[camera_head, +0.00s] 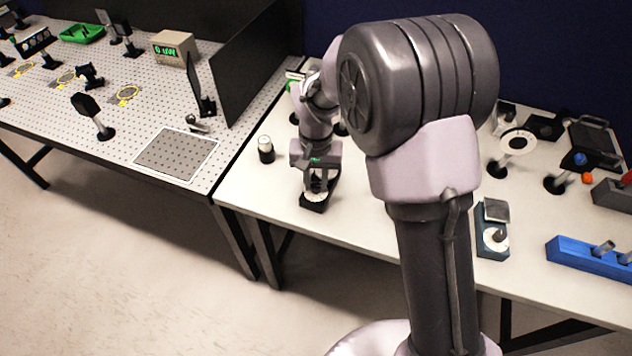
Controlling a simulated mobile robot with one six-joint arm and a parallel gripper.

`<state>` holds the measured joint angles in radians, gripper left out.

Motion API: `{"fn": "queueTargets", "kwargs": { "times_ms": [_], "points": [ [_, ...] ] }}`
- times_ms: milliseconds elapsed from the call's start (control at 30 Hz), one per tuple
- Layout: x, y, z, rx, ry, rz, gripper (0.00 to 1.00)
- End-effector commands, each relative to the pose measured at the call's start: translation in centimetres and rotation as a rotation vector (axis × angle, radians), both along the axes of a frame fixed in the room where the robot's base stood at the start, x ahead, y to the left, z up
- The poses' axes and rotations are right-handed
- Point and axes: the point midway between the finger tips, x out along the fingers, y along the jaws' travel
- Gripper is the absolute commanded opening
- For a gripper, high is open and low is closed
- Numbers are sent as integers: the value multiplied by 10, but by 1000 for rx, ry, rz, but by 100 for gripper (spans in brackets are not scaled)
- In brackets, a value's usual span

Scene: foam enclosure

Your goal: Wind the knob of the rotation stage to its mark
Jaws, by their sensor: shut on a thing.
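The rotation stage (318,206) is a small black base with a white dial on the white table, left of my upper arm. My gripper (318,184) points straight down over this dial. Its fingers are shut on the knob at the dial's middle. The fingers mostly hide the knob, and the mark is too small to make out from here.
A teal base with a white dial (494,240) stands right of my arm, with a blue block (590,258) farther right. A dark jar with a pale top (266,149) stands left of my gripper. Black panels (252,72) rise on the perforated bench at left.

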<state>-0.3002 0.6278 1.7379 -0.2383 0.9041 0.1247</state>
Motion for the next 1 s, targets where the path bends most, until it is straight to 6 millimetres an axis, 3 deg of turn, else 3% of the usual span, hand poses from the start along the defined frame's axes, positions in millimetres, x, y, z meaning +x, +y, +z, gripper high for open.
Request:
{"fn": "queueTargets", "kwargs": {
  "times_ms": [400,1000],
  "points": [
    [1,0,0,1,-2,-331,0],
    [0,0,1,1,-1,-336,0]
  ]
}}
